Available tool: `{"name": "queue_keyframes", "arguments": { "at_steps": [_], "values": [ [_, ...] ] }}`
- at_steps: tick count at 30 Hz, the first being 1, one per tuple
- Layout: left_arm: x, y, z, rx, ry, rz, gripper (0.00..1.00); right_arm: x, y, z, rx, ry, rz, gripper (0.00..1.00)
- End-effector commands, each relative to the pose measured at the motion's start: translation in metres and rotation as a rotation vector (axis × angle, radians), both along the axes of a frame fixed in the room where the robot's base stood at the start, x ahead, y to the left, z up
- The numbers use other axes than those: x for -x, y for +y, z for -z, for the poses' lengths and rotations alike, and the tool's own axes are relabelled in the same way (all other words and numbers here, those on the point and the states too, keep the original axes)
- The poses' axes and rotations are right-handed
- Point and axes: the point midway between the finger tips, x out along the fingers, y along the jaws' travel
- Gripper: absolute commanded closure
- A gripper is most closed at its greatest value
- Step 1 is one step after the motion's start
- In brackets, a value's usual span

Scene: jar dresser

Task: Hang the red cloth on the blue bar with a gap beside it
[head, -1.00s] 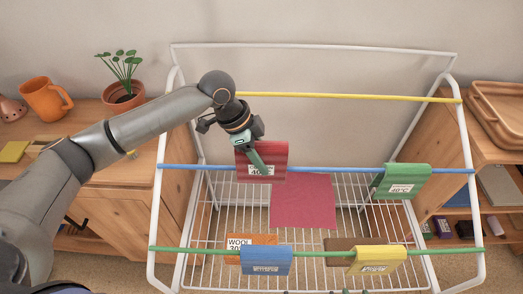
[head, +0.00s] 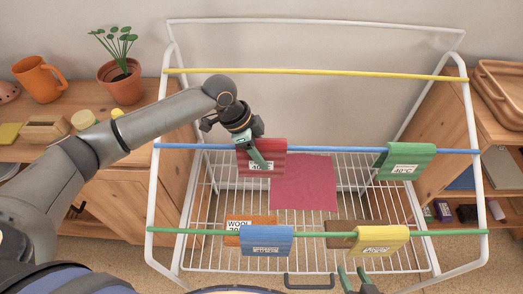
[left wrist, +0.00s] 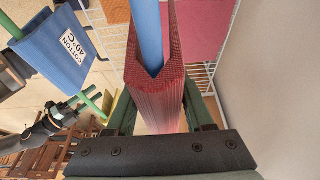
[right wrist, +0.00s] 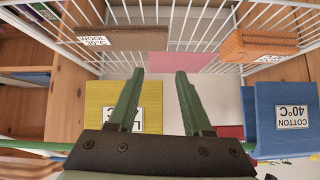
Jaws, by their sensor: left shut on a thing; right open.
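The red cloth (head: 262,170) is folded over the blue bar (head: 335,149), left of its middle. Its top edge shows slightly above the bar; I cannot tell whether its fold rests on it. In the left wrist view the blue bar (left wrist: 148,35) runs into the fold of the red cloth (left wrist: 155,95). My left gripper (head: 260,158) is shut on the red cloth. A green cloth (head: 405,160) hangs toward the bar's right end, with bare bar between the two. My right gripper (head: 353,272) is open and empty, low in the head view near the front of the rack.
The front green bar (head: 195,231) carries a blue cloth (head: 267,240) and a yellow cloth (head: 380,240). The rear yellow bar (head: 330,74) is bare. A crimson cloth (head: 305,185), an orange cloth (head: 245,222) and a brown cloth (head: 345,228) are lower, at the wire shelf.

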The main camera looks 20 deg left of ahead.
Motion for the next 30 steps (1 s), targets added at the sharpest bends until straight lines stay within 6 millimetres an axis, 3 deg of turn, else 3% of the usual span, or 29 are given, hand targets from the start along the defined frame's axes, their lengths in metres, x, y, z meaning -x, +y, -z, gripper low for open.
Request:
{"name": "queue_keyframes", "arguments": {
  "at_steps": [4, 5, 14, 23, 30],
  "values": [
    [0.0, 0.0, 0.0, 0.001, 0.0, 0.0, 0.81, 0.0, 0.0, 0.0, 0.001, 0.0, 0.0, 0.5],
    [0.0, 0.0, 0.0, 0.001, 0.0, 0.0, 0.45, 0.0, 0.0, 0.0, 0.001, 0.0, 0.0, 0.5],
    [0.0, 0.0, 0.0, 0.001, -0.001, 0.001, 0.12, 0.0, -0.003, 0.0, 0.004, -0.001, 0.003, 0.5],
    [0.0, 0.0, -0.003, 0.0, 0.0, 0.0, 0.12, 0.004, -0.004, 0.0, 0.005, 0.007, 0.005, 0.5],
    [0.0, 0.0, -0.022, 0.0, 0.0, 0.001, 0.12, 0.006, -0.009, -0.018, 0.012, 0.004, 0.014, 0.5]
  ]
}}
